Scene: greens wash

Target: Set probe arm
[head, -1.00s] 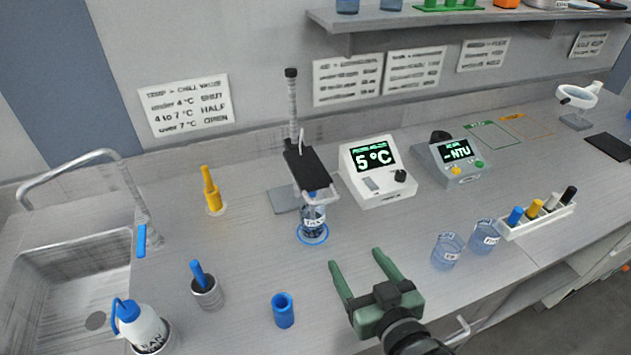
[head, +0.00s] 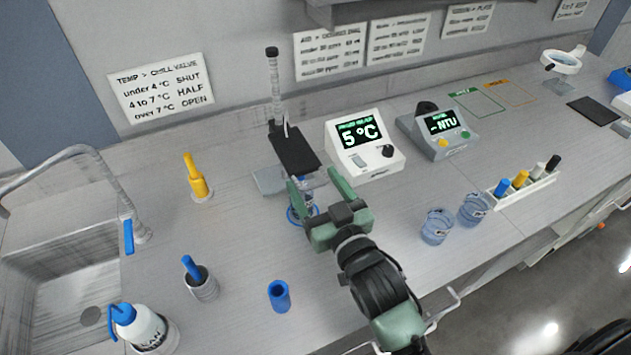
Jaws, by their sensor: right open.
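The probe arm (head: 295,150) is a flat black piece on an upright ribbed post (head: 275,92) with a black cap and a grey base plate. A labelled bottle (head: 304,197) stands under the arm on a blue ring (head: 292,216); my gripper partly hides it. The white meter (head: 364,146) to the right reads 5 °C. My right gripper (head: 317,188) is open, with its green fingers just in front of the arm's near end and over the bottle. I cannot tell whether a finger touches either. My left gripper is not in view.
A yellow-handled tool (head: 196,178), a blue-handled tool in a cup (head: 200,280), a blue tube (head: 279,296) and a wash bottle (head: 138,326) stand left. Two clear beakers (head: 437,227) and a marker rack (head: 524,188) are right. A turbidity meter (head: 437,130) stands behind.

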